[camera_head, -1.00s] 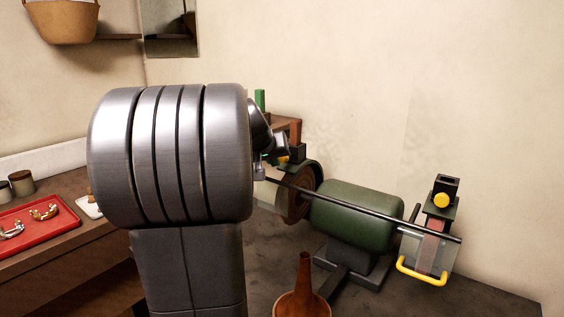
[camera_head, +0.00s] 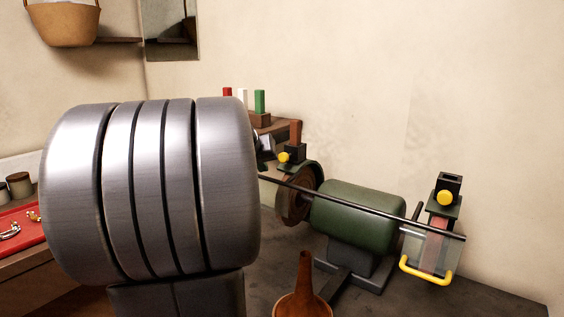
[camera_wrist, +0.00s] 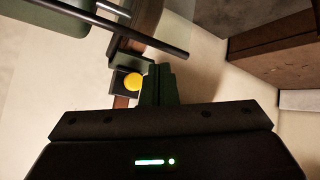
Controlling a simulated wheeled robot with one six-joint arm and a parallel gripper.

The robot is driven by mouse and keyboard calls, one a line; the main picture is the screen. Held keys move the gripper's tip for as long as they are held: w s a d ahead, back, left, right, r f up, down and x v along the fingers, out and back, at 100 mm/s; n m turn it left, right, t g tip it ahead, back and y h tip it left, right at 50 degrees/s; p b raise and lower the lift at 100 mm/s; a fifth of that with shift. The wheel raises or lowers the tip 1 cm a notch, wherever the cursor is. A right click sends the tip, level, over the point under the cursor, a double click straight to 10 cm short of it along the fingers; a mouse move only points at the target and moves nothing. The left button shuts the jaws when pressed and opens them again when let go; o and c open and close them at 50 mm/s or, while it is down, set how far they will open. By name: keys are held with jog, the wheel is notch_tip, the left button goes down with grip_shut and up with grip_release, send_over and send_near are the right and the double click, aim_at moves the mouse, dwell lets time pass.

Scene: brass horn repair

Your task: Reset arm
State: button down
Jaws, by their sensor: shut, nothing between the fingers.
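My arm's large ribbed grey joint fills the left half of the head view and hides most of what lies behind it. My gripper (camera_wrist: 158,84) shows in the wrist view as dark fingers, shut with nothing between them. It points toward the bench grinder's left end, near a yellow knob (camera_wrist: 133,81) and a long dark rod (camera_wrist: 130,35). I cannot tell how far the fingers are from these. In the head view the gripper is mostly hidden behind my arm.
A green bench grinder (camera_head: 357,216) with a yellow-handled clear guard (camera_head: 427,256) stands right of my arm. A brown funnel-shaped piece (camera_head: 303,291) is in front. A red tray (camera_head: 22,232) with brass parts lies at left. A basket (camera_head: 62,24) hangs above.

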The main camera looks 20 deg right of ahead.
dwell(0.5)
jog(key=p, duration=0.1)
jog(key=w+d+p, duration=0.1)
jog(key=p, duration=0.1)
jog(key=shift+w+d+r, duration=0.15)
jog(key=shift+d+r, duration=0.1)
jog(key=s+a+b, duration=0.1)
jog(key=s+a, duration=0.1)
jog(key=s+a+b, duration=0.1)
jog(key=a+b, duration=0.1)
jog(key=shift+s+a+f+b, duration=0.2)
jog(key=shift+s+a+b, duration=0.1)
jog(key=shift+s, duration=0.05)
jog(key=shift+w+d, duration=0.1)
jog(key=shift+d, duration=0.05)
